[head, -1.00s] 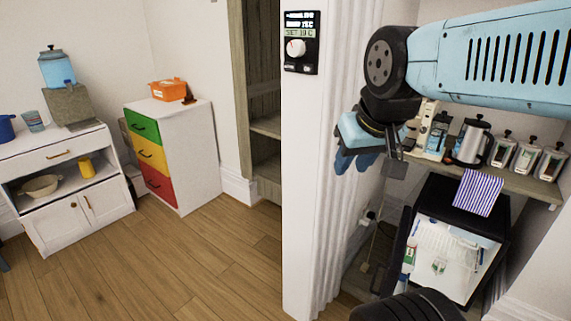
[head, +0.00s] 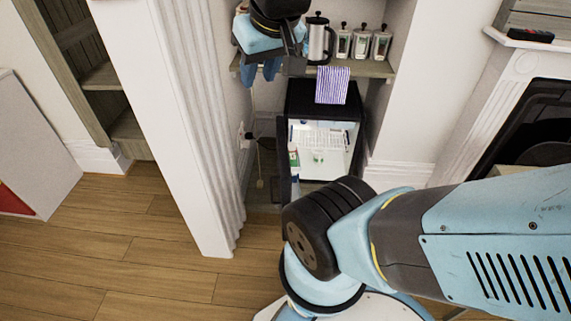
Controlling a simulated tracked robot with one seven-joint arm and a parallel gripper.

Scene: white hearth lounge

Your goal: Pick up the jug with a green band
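I cannot make out a jug with a clear green band. A steel jug or flask with a dark handle (head: 318,42) stands on the wooden shelf, and no green shows on it. In the open small black fridge (head: 357,112), a small white item with green marks (head: 318,157) sits inside; its shape is too small to tell. A bottle with green on it (head: 294,158) stands at the fridge's left side.
Several canisters with green labels (head: 361,43) stand along the shelf (head: 376,69). A white fluted pillar (head: 190,130) is left of the nook. A fireplace (head: 480,110) is right. Wooden floor (head: 150,225) is clear at left.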

